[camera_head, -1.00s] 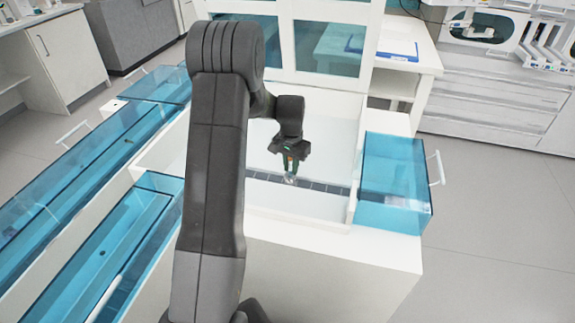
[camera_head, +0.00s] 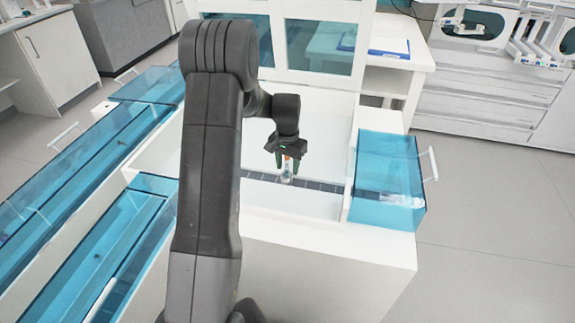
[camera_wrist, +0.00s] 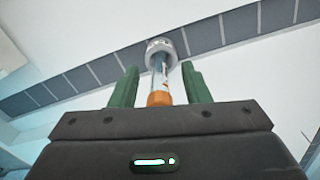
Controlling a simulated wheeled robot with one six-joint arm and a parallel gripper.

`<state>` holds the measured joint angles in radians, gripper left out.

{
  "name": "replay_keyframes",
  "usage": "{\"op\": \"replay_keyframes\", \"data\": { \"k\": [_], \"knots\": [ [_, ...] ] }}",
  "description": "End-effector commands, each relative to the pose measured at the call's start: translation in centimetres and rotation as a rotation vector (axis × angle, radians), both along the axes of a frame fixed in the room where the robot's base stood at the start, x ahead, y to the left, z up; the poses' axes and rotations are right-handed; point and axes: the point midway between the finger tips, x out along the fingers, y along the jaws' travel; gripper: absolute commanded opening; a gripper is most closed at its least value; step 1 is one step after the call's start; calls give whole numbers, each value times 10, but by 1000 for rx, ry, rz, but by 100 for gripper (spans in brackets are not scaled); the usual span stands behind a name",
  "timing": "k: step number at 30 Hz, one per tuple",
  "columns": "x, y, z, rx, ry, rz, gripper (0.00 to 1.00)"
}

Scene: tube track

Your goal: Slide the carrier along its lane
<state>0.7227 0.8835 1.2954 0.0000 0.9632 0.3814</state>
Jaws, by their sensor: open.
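The carrier is a small pale round puck (camera_wrist: 161,50) standing on the dark segmented lane. It holds a clear tube (camera_wrist: 161,75) with an orange cap (camera_wrist: 159,99). In the head view the tube (camera_head: 287,170) is small and partly hidden by my gripper. My gripper (camera_head: 287,165) is open above the lane. Its green fingers stand on either side of the tube in the wrist view (camera_wrist: 159,80), with a visible gap on each side. The lane (camera_head: 325,187) runs across the white tray, and under the blue cover at right.
A blue transparent cover (camera_head: 385,165) closes the lane's right end; a small pale shape (camera_head: 398,200) shows inside it. White tray walls (camera_head: 290,222) border the lane in front. Blue covered channels (camera_head: 90,150) lie at left. The lane right of the tube looks clear.

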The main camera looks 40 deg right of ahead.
Motion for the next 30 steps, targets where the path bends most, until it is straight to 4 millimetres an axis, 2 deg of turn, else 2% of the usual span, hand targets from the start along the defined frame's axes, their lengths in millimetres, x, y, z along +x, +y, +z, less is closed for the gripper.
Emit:
{"op": "replay_keyframes", "data": {
  "k": [5, 12, 18, 24, 30],
  "knots": [
    [1, -1, 26, -4, -4, 0, 43],
    [1, -1, 83, -4, -4, 0, 43],
    [0, 0, 118, -2, -2, 0, 43],
    [0, 0, 134, 0, -1, 0, 43],
    [0, 0, 136, 0, 0, 0, 43]
  ]
}}
